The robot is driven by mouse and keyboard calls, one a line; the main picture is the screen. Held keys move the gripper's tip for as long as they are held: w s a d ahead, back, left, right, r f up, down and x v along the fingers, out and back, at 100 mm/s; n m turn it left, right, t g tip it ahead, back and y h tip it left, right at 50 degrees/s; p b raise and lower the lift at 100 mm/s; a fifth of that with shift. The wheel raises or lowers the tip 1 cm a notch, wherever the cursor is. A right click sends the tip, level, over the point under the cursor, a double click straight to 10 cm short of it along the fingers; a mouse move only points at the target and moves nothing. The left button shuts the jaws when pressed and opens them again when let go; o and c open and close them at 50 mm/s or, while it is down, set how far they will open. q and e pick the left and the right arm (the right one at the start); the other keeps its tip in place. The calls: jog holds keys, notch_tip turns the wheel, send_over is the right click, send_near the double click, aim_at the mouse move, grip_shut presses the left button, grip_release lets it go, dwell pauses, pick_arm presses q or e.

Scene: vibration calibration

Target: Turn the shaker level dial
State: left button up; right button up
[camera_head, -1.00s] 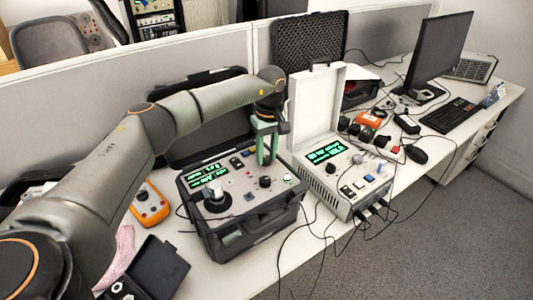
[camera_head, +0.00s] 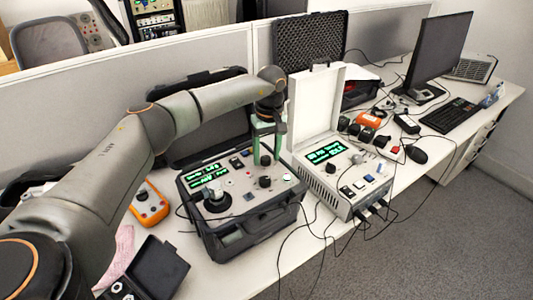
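The shaker unit appears to be the dark open case (camera_head: 243,240) with a grey panel, green displays (camera_head: 206,174) and several dials. A small black knob (camera_head: 265,160) is near the panel's back right edge, and another black knob (camera_head: 264,182) is in front of it. A larger round part (camera_head: 216,197) sits at the panel's left front. Labels are too small to read, so I cannot tell which is the shaker level dial. My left gripper (camera_head: 267,152) points down over the back knob, its green fingers apart on either side of it. My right gripper is out of view.
A white instrument case (camera_head: 345,180) with its lid up stands close on the right. An orange meter (camera_head: 150,204) and a small open black box (camera_head: 152,270) are on the left. Cables hang over the table's front edge. A partition (camera_head: 190,62) runs behind.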

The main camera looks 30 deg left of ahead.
aim_at(268, 157)
pick_arm(q)
jog(key=shift+o, duration=0.3)
notch_tip(268, 157, up, 12)
jog(key=shift+w+d+r, duration=0.15)
jog(key=shift+w+r, duration=0.1)
jog(key=shift+f, duration=0.1)
dwell(0.6)
